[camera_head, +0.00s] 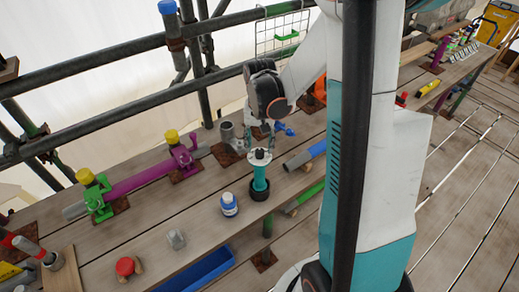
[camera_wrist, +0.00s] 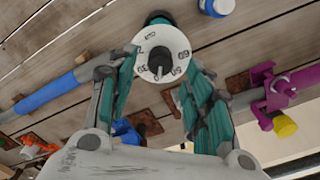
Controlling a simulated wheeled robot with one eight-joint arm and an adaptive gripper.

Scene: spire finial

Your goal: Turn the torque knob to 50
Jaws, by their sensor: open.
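The torque knob is a white numbered dial (camera_wrist: 162,50) with a dark grip at its centre. It tops an upright teal and black tool (camera_head: 260,180) on the plank bench. In the head view the dial (camera_head: 260,157) is just below my gripper (camera_head: 262,135). In the wrist view my gripper (camera_wrist: 158,72) is open, its teal fingers on either side of the dial's lower part. I cannot tell whether they touch it. The numbers are small and partly upside down, so the setting cannot be read surely.
A blue-and-white bottle (camera_head: 229,205), a clear block (camera_head: 176,239) and a red-capped item (camera_head: 127,267) stand to the left of the tool. A purple tube with clamps (camera_head: 140,180) lies behind them. A blue pipe (camera_head: 305,155) lies to the right. Scaffold bars (camera_head: 100,65) run behind.

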